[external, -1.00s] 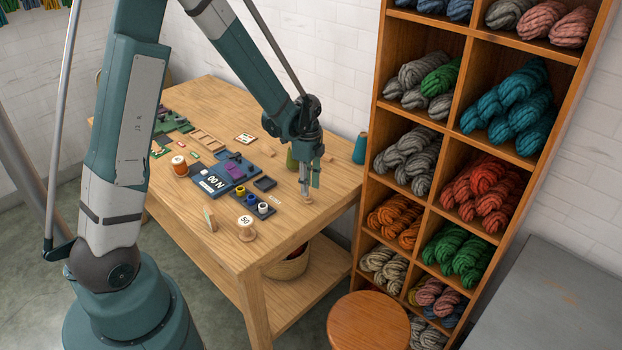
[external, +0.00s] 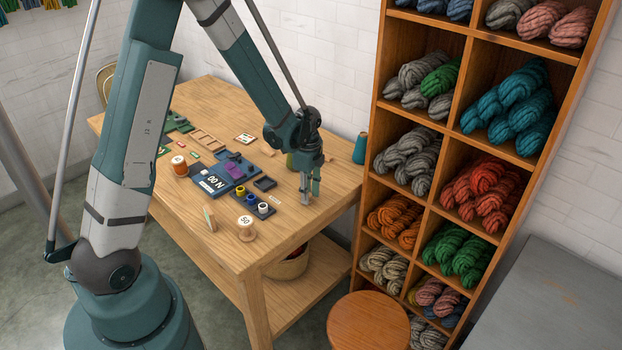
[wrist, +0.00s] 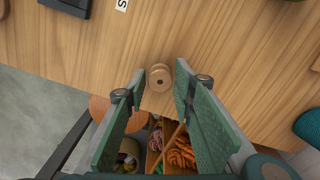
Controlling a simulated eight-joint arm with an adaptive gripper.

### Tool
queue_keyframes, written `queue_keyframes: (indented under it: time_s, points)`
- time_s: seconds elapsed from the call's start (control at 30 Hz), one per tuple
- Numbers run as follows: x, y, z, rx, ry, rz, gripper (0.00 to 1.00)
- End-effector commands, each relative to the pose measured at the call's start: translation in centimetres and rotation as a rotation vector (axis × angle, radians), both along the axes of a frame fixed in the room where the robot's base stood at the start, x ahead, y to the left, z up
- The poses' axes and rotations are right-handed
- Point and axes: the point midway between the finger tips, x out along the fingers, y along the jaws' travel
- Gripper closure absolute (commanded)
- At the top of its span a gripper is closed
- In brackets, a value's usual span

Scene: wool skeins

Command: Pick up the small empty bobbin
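In the external view my gripper (external: 305,200) points down at the table's right side, and the fingers hide most or all of the bobbin.
A larger wooden spool marked 50 (external: 246,229) stands to the left. The tall wool shelf (external: 450,150) rises beyond the table's right end.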

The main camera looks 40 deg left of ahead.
Motion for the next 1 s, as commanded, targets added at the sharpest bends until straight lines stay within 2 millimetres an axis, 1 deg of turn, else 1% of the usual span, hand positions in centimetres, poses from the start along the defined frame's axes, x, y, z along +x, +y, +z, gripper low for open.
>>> queue_keyframes:
  time_s: [0.03,0.07,0.13,0.5,0.67,0.87,1.0]
  points:
    - [0.0,0.0,0.0,0.000,0.000,0.000,0.74]
    - [0.0,0.0,0.0,0.000,0.000,0.000,0.77]
    - [0.0,0.0,0.0,0.000,0.000,0.000,0.86]
    - [0.0,0.0,0.0,0.000,0.000,0.000,0.86]
    - [0.0,0.0,0.4,0.000,0.000,0.000,0.86]
    - [0.0,0.0,1.7,0.000,0.000,0.000,0.86]
    - [0.0,0.0,3.3,0.000,0.000,0.000,0.86]
